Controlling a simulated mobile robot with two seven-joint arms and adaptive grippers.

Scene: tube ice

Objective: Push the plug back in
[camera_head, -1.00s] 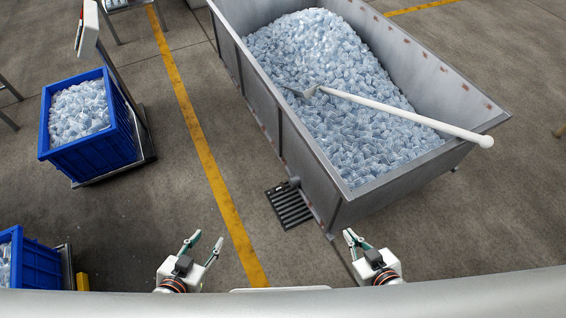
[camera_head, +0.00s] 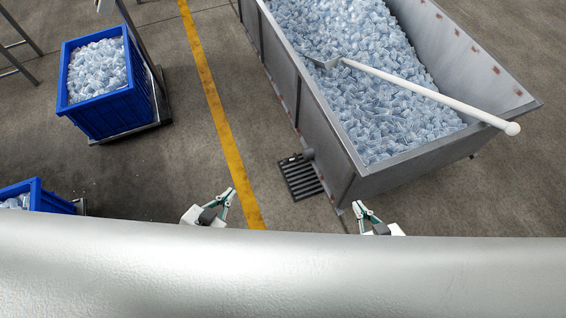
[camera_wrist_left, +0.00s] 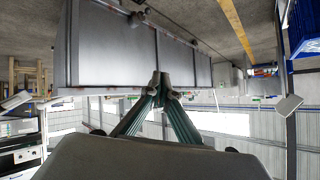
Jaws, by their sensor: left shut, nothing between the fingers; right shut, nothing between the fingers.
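The grey metal tub (camera_head: 335,140) full of tube ice stands right of centre. A short dark drain stub (camera_head: 308,154) sticks out low on its near left side, above a floor grate (camera_head: 300,177). I cannot make out a separate plug in it. The tub appears upside down in the left wrist view (camera_wrist_left: 110,45), with a small fitting (camera_wrist_left: 138,17) near its base. My left gripper (camera_head: 231,192) is shut and empty, left of the grate in the picture. It also shows closed in the left wrist view (camera_wrist_left: 160,80). My right gripper (camera_head: 358,206) is shut and empty, by the tub's near corner.
A shovel with a white handle (camera_head: 430,92) lies on the ice and sticks out past the tub's right rim. A blue crate of ice (camera_head: 110,112) stands at the left, another (camera_head: 38,198) nearer. A yellow floor line (camera_head: 213,95) runs over clear floor between crates and tub.

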